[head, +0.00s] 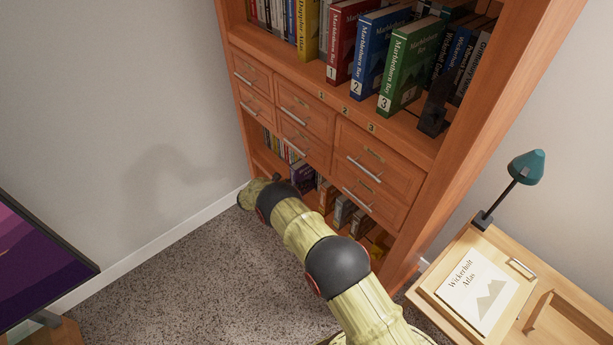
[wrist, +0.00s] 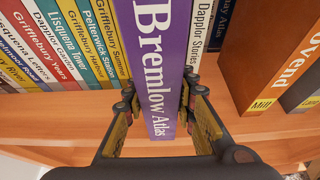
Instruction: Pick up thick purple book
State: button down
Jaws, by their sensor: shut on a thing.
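In the head view my arm reaches down to the bottom shelf of the wooden bookcase (head: 420,145). The gripper's hold on the book is not clear there.
Thin books (wrist: 65,45) stand close on the left, and a white "Dapplor Stories" book (wrist: 203,35) on the right. A brown book (wrist: 262,60) is further right. Drawers (head: 375,170) are above the low shelf. A desk (head: 540,310) with a teal lamp (head: 526,167) stands at right.

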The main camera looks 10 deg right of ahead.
aim_at(299, 176)
jog(key=shift+r, duration=0.1)
jog(key=shift+r+p, duration=0.3)
jog(key=shift+r, duration=0.15)
notch_tip(299, 176, up, 3)
jog(key=shift+a+r+p, duration=0.1)
jog(key=shift+p, duration=0.85)
jog(key=s+a+p, duration=0.1)
jog(key=s+a, duration=0.3)
jog(key=a, duration=0.4)
jog(key=s+a+p, duration=0.2)
jog(key=s+a, duration=0.2)
jog(key=a, duration=0.3)
jog(key=shift+s+a+f, duration=0.25)
jog(key=shift+a+f, duration=0.05)
jog(key=shift+a, duration=0.1)
